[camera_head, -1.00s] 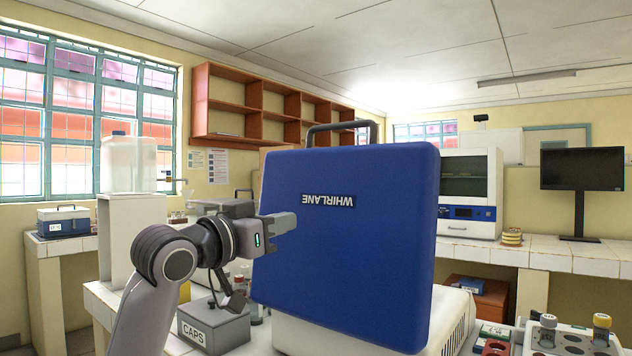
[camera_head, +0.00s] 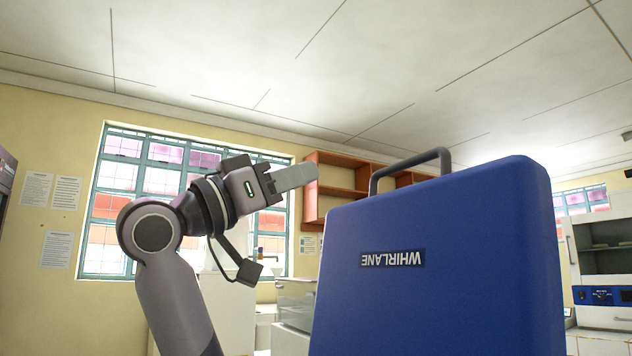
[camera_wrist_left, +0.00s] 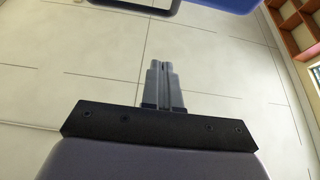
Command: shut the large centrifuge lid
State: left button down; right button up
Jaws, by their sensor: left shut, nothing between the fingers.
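The large centrifuge lid (camera_head: 440,270) is a blue panel marked WHIRLANE, standing raised and upright in the head view. Its grey bar handle (camera_head: 410,165) arches over the top edge. My left gripper (camera_head: 312,173) is shut and empty, left of the handle at about its height, apart from it in the picture. In the left wrist view the shut fingers (camera_wrist_left: 163,68) point toward a blue edge of the lid (camera_wrist_left: 225,4) and a dark bar at the top. The centrifuge body is out of the head view. My right gripper is not in view.
An orange wall shelf (camera_head: 335,178) is behind the handle. A windowed wall is behind my left arm. A white cabinet with a dark window (camera_head: 603,262) stands at the right. The space above the lid is open up to the ceiling.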

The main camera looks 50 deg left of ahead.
pick_arm(q)
jog(key=w+r, duration=0.1)
jog(key=w, duration=0.9)
jog(key=shift+w+d+r, duration=0.3)
jog(key=shift+d+r, duration=0.1)
jog(key=shift+d, duration=0.05)
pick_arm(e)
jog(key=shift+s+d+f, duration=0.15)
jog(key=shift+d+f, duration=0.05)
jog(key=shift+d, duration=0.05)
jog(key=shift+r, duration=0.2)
pick_arm(q)
jog(key=shift+w+p, duration=0.1)
jog(key=shift+p, duration=0.2)
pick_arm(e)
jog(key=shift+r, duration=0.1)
